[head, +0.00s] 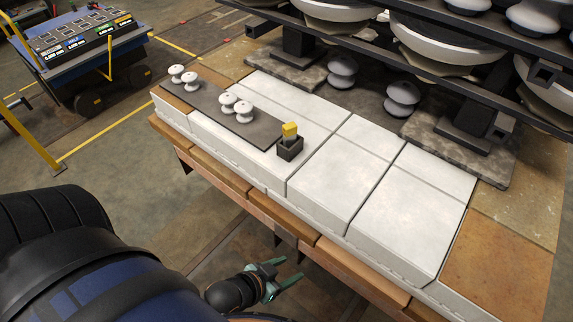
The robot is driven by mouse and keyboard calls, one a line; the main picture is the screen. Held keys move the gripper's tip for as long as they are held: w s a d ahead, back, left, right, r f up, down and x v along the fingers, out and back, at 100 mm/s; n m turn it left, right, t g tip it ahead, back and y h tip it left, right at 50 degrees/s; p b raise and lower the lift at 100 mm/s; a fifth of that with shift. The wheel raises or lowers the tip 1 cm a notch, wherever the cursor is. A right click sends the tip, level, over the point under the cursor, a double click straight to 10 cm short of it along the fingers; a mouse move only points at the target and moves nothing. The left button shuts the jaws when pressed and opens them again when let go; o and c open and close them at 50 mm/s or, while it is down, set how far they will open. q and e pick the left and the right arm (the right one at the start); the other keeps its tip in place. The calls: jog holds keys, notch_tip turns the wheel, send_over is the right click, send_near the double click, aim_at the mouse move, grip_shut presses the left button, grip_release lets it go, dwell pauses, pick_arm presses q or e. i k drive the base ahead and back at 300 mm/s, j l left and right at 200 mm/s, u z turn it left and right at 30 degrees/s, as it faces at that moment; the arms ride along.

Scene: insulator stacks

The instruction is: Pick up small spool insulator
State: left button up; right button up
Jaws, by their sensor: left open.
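Several small white spool insulators stand on a dark grey mat (207,101) on the white-topped bench. One pair, with a spool (190,81), is near the mat's far left end. The other pair, with a spool (244,111), is near its middle. Larger grey spools (342,71) stand on the bench at the back, under the rack. My left gripper (290,273) is low in front of the bench, open and empty, well apart from the spools. My right gripper is not in view.
A small dark box (290,148) with a yellow block (290,131) sits at the mat's near right end. White slabs (330,185) right of it are bare. A dark rack with large insulators (440,40) overhangs the back. A blue cart (85,45) stands far left.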

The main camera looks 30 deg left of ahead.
aim_at(244, 109)
jog(key=j+u, duration=0.1)
jog(key=u, duration=1.25)
jog(key=i+j+z, duration=0.1)
jog(key=j, duration=0.25)
jog(key=i+j, duration=0.3)
jog(key=i+j+z, duration=0.15)
jog(key=j, duration=0.3)
jog(key=i+j, duration=0.2)
jog(key=j, duration=0.2)
jog(key=z, duration=0.05)
